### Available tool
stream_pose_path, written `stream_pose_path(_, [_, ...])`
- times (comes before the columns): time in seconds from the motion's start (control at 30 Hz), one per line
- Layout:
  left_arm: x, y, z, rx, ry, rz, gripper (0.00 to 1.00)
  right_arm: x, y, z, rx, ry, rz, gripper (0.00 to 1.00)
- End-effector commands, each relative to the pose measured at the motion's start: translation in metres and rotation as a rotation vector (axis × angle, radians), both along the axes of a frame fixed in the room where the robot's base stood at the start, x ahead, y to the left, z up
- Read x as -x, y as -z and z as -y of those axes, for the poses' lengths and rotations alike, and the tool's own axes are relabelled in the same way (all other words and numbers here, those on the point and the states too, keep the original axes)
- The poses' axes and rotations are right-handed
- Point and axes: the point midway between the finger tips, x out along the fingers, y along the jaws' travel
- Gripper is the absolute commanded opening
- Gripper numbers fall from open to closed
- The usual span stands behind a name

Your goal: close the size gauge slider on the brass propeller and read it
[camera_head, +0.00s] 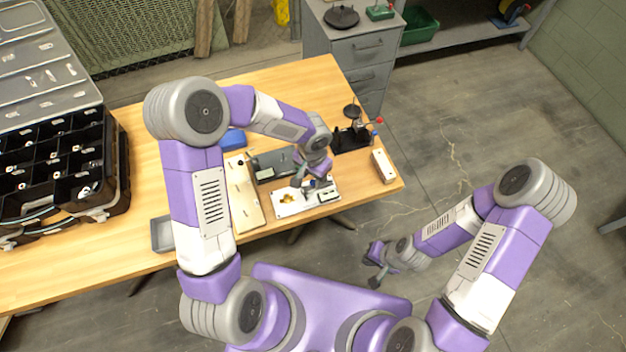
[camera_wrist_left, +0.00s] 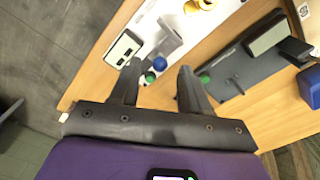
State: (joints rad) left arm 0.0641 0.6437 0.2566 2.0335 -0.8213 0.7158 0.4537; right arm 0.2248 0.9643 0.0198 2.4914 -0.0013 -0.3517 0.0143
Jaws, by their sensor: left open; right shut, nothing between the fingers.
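The brass propeller (camera_head: 287,197) lies on a white plate (camera_head: 281,211) near the table's front edge. It shows at the top of the left wrist view (camera_wrist_left: 201,5). A grey block (camera_wrist_left: 166,40), perhaps the slider, stands between display and propeller, beside a blue knob (camera_wrist_left: 159,63). My left gripper (camera_head: 312,181) is open above the gauge, its fingers either side of the knobs; contact is unclear. My right gripper (camera_head: 374,270) is shut and empty, off the table.
A dark grey device (camera_head: 272,163) and a wooden board (camera_head: 243,196) lie beside the plate. A black stand (camera_head: 350,139) and a cream block (camera_head: 383,166) are at the right. A black compartment case (camera_head: 62,165) fills the left. Floor is clear around my right arm.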

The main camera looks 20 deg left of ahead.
Motion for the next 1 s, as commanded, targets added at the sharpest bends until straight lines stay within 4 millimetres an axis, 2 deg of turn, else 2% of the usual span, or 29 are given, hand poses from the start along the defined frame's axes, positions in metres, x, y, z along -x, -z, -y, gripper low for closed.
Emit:
stream_pose_path(0.03, [0.001, 0.011, 0.000, 0.000, 0.000, -0.004, 0.46, 0.000, 0.004, 0.000, 0.000, 0.000, 0.000, 0.00])
stream_pose_path(0.2, [0.001, 0.030, 0.000, 0.001, 0.001, -0.003, 0.46, 0.000, 0.008, 0.000, 0.000, 0.000, 0.001, 0.00])
stream_pose_path(0.57, [0.000, 0.035, 0.000, 0.002, -0.001, -0.001, 0.46, 0.000, 0.008, 0.000, 0.000, 0.000, 0.001, 0.00])
stream_pose_path(0.87, [0.000, 0.035, 0.000, 0.002, -0.001, -0.001, 0.02, 0.000, 0.008, 0.000, 0.000, 0.000, 0.001, 0.00])
stream_pose_path(1.0, [0.000, 0.035, 0.000, 0.002, 0.000, -0.001, 0.00, 0.000, 0.008, 0.000, 0.000, 0.000, 0.001, 0.00])
